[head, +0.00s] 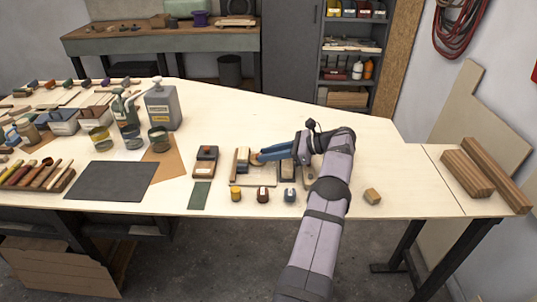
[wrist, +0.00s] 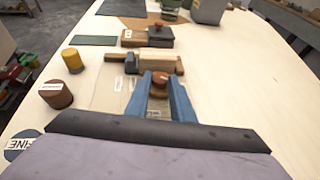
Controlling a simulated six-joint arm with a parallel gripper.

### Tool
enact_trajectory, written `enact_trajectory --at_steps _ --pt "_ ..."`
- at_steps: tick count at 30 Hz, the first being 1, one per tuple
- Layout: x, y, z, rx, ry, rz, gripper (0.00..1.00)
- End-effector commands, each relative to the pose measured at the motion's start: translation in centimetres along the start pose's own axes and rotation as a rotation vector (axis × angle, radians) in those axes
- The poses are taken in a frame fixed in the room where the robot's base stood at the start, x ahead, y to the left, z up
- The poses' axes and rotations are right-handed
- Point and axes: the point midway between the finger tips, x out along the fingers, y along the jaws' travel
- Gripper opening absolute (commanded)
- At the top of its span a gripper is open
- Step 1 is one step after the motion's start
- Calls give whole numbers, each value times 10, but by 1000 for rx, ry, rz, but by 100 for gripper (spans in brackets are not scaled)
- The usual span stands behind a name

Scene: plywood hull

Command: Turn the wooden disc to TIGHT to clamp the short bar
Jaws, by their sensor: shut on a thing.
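The wooden disc (wrist: 160,77) is reddish brown and sits at my fingertips in the wrist view. My gripper (wrist: 161,86) has blue fingers and is shut on the disc, one finger on each side. In the head view my gripper (head: 259,155) reaches in from the right, and the disc (head: 255,160) is partly hidden by the fingers. Small white labels (wrist: 118,84) on the base board are too small to read.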

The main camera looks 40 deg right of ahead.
Motion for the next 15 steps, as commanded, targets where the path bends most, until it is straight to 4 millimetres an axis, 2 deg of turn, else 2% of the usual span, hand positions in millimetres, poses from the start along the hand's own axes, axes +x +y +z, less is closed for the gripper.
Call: enact_trajectory --at_steps 2,3,4,15 --pt "0 0 2 -1 -3 0 0" --pt "0 0 2 -1 -3 0 26" --pt "0 0 2 -1 -3 0 29" --pt "-1 0 3 -2 -1 -1 29"
